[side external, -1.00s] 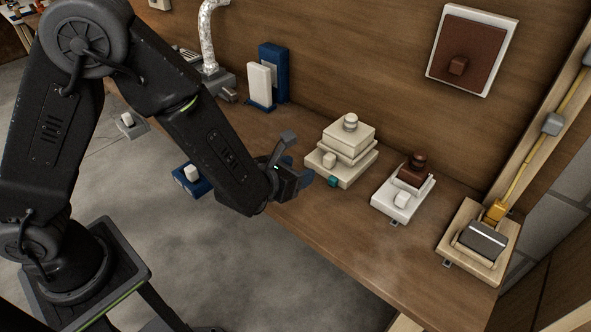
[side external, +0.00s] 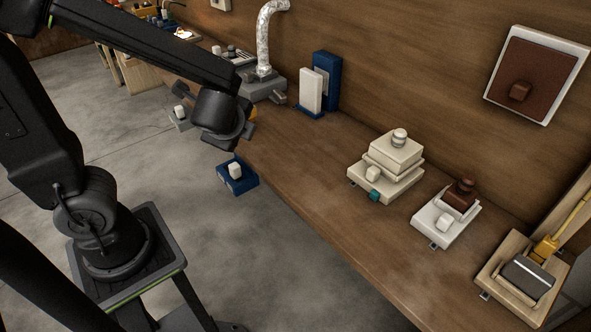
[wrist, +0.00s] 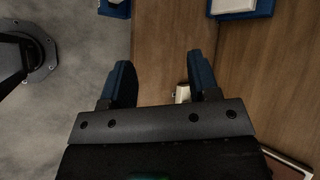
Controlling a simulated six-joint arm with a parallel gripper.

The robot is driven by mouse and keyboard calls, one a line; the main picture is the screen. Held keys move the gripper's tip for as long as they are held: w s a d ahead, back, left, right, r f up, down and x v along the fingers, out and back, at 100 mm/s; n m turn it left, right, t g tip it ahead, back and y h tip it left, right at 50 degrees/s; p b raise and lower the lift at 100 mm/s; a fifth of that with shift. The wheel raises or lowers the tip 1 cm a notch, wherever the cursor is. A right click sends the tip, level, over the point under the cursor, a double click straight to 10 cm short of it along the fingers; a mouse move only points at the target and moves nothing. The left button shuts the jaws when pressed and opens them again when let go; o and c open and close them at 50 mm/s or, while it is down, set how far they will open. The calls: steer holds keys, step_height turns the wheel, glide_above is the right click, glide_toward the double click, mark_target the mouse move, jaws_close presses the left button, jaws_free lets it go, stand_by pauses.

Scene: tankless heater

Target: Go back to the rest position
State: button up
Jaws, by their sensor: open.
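My gripper (wrist: 163,88) shows in the wrist view with its two blue fingers apart and nothing between them. It is over the front edge of the wooden bench (wrist: 158,40). In the side external view my wrist is raised left of the bench, and the fingers are mostly hidden behind it. My arm is lifted and folded back toward its base, clear of the devices on the bench.
Along the bench stand a blue and white unit (side external: 327,80), a stacked cream device (side external: 393,160), a white and brown device (side external: 446,215) and a wooden-based lever device (side external: 522,278). A blue box with a white knob (side external: 237,177) sits off the bench's front edge. A silver duct (side external: 266,40) rises behind.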

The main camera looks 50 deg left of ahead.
steer(key=s+d+r+n+h, duration=0.7)
steer(key=s+n, duration=0.1)
steer(key=n, duration=0.4)
steer(key=shift+s+d+h, duration=0.2)
steer(key=shift+s+h, duration=0.05)
steer(key=shift+h, duration=0.15)
